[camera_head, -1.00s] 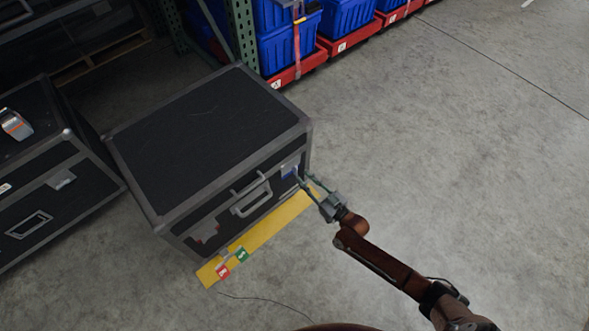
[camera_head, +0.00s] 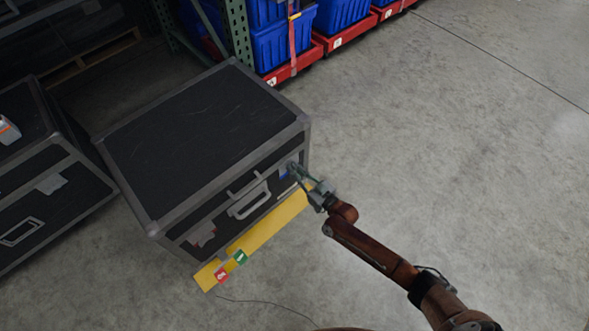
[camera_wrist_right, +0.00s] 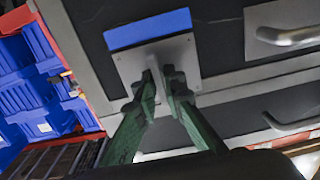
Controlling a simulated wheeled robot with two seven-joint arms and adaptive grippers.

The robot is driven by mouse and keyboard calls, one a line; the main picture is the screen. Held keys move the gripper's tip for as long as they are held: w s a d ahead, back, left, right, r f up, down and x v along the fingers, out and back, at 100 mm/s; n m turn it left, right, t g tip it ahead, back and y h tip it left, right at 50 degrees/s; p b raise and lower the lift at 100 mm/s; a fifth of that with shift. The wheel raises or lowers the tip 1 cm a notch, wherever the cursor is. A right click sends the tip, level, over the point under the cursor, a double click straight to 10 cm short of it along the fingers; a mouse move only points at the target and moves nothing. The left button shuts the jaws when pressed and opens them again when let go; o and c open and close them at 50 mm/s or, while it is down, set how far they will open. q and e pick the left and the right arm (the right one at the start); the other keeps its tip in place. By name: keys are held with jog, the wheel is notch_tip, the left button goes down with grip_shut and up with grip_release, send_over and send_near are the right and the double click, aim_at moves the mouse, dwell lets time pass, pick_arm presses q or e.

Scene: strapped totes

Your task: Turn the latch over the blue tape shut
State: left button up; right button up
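A black case (camera_head: 200,135) with grey metal edges stands on the floor. The blue tape (camera_wrist_right: 148,28) is a flat strip on its front; a bit of it shows in the head view (camera_head: 283,173). The latch (camera_wrist_right: 163,60) is a grey metal plate beside the tape with a raised tab. My right gripper (camera_wrist_right: 164,75) has its two green fingers close together around the tab, which shows as shut on it; the fingers hide part of the tab. In the head view my right gripper (camera_head: 297,170) is at the right end of the case front. My left gripper is out of view.
A yellow floor strip (camera_head: 265,230) with red and green tags runs along the front. Another case (camera_head: 50,185) stands at left. Blue totes (camera_head: 283,45) stand behind. Floor at right is clear.

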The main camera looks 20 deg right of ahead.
grip_shut()
jog(key=shift+m, duration=0.4)
jog(key=m, duration=0.3)
jog(key=shift+d+f, duration=0.1)
jog(key=shift+d, duration=0.05)
jog(key=m+b, duration=0.1)
jog(key=m, duration=0.3)
jog(key=shift+d, duration=0.1)
jog(key=m, duration=0.3)
jog(key=shift+f, duration=0.15)
jog(key=m, duration=0.2)
jog(key=shift+d+m+b, duration=0.1)
jog(key=shift+m+b, duration=0.3)
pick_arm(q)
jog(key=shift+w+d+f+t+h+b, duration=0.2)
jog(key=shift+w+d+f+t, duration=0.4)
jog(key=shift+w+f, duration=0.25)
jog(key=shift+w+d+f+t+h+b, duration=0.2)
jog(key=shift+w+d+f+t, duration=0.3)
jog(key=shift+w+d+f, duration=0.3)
pick_arm(e)
jog(key=shift+f+m, duration=0.15)
jog(key=shift+m, duration=1.95)
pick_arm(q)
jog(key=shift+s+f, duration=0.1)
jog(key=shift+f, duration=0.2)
